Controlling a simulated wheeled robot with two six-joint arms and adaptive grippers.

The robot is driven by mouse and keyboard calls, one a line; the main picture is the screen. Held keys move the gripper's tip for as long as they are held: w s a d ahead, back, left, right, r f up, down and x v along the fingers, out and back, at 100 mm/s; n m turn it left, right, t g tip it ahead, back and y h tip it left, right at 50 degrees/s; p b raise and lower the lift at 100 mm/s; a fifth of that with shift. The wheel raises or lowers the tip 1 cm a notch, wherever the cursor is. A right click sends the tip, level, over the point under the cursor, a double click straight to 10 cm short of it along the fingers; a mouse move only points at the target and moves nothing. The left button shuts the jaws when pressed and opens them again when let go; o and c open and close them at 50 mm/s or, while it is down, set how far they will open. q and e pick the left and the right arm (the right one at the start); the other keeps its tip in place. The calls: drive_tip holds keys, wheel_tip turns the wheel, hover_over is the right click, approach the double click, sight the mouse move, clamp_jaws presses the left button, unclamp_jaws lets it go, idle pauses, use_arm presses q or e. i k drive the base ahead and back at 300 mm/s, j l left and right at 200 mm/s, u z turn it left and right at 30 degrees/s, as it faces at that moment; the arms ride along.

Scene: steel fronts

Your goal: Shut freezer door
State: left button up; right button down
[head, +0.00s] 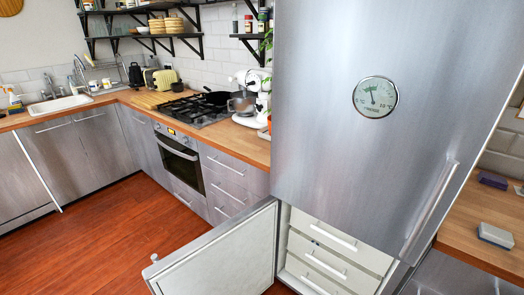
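The freezer door (222,257) is the lower door of a tall steel fridge-freezer (345,140). It stands wide open, swung out to the left, with its pale inner side facing me. The end of its handle (154,257) shows at the door's outer edge. The freezer compartment holds white drawers (338,235) with light handles, and they look pushed in. The upper fridge door is shut, with a long handle (430,210) on its right side and a round thermometer dial on it. The lower part of the freezer door is cut off by the frame. Neither gripper is in view.
A wooden counter (120,95) with a sink, gas hob and oven (180,153) runs along the left and back. A stand mixer (250,95) is beside the fridge. Another counter (480,225) is at the right. The red wooden floor (120,235) left of the door is clear.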

sight(237, 257)
drive_tip(key=i+j+z, duration=0.1)
drive_tip(key=j+z, duration=0.15)
drive_tip(key=j, duration=0.35)
drive_tip(key=i+j+z, duration=0.1)
drive_tip(key=j+z, duration=0.2)
drive_tip(key=j, duration=0.35)
drive_tip(key=j+z, duration=0.25)
drive_tip(key=j, duration=0.35)
drive_tip(key=k+j+z, duration=0.1)
drive_tip(key=j+z, duration=0.15)
drive_tip(key=j, duration=0.35)
drive_tip(key=k+j+z, duration=0.1)
drive_tip(key=j+z, duration=0.2)
drive_tip(key=j, duration=0.35)
drive_tip(key=k+j+z, duration=0.25)
drive_tip(key=j, duration=0.35)
drive_tip(key=k+j+z, duration=0.15)
drive_tip(key=j+z, duration=0.15)
drive_tip(key=j, duration=0.25)
drive_tip(key=k+j+z, duration=0.25)
drive_tip(key=j, duration=0.25)
